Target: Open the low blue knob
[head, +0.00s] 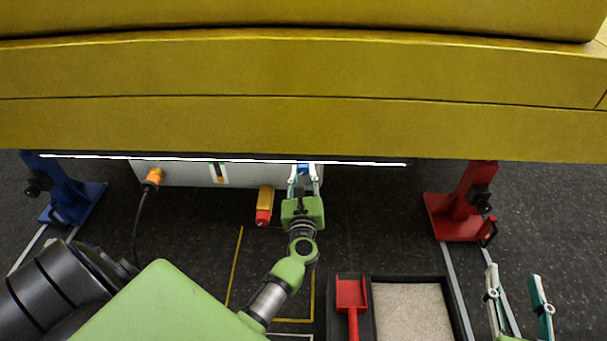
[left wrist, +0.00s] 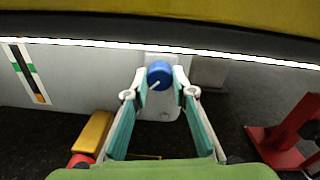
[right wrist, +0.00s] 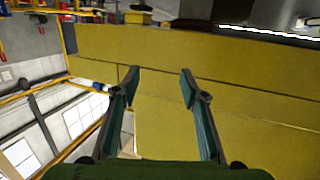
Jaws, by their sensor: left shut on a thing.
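The blue knob (left wrist: 160,75) is round, with a pale line across its face, on the front of a low white box. It also shows small in the head view (head: 303,167), under the yellow boom's edge. My left gripper (head: 303,177) reaches it, and in the left wrist view its fingertips (left wrist: 160,84) stand on both sides of the knob, closed on it. My right gripper (head: 519,288) is at the lower right in the head view. In the right wrist view its fingers (right wrist: 160,85) are wide apart with nothing between them.
The yellow boom (head: 300,75) hangs over the white box (head: 190,174). A blue stand (head: 65,195) and a red stand (head: 462,208) flank it. A yellow and red item (head: 265,205) lies left of my left gripper. A tray (head: 412,312) and red scoop (head: 350,295) lie in front.

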